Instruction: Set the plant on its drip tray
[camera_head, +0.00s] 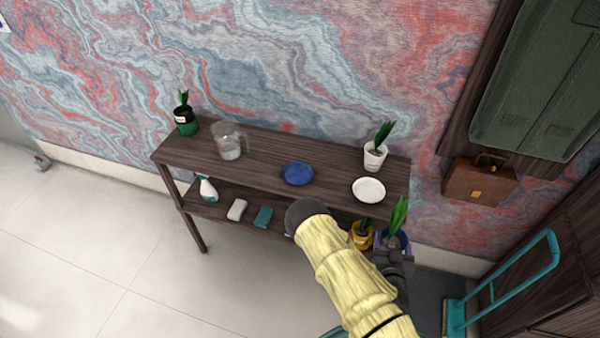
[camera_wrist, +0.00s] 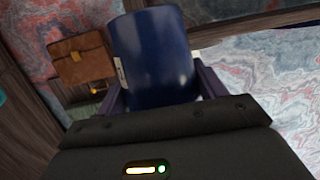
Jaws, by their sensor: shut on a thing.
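My gripper (camera_head: 394,256) is shut on a dark blue pot, which fills the middle of the wrist view (camera_wrist: 152,58) between the two fingers. The pot's green leafy plant (camera_head: 398,213) rises above the gripper in the head view. The held plant is in the air in front of the right end of the wooden shelf table. A blue drip tray (camera_head: 297,174) lies empty on the table top, to the left of the gripper. A white drip tray (camera_head: 368,190) lies empty nearer the right end.
On the table top (camera_head: 265,160) stand a plant in a green pot (camera_head: 186,121), a clear jug (camera_head: 229,148) and a plant in a white pot (camera_head: 375,158). A yellow pot (camera_head: 362,236) sits low beside my arm. A spray bottle (camera_head: 207,189) and sponges (camera_head: 237,210) lie on the lower shelf.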

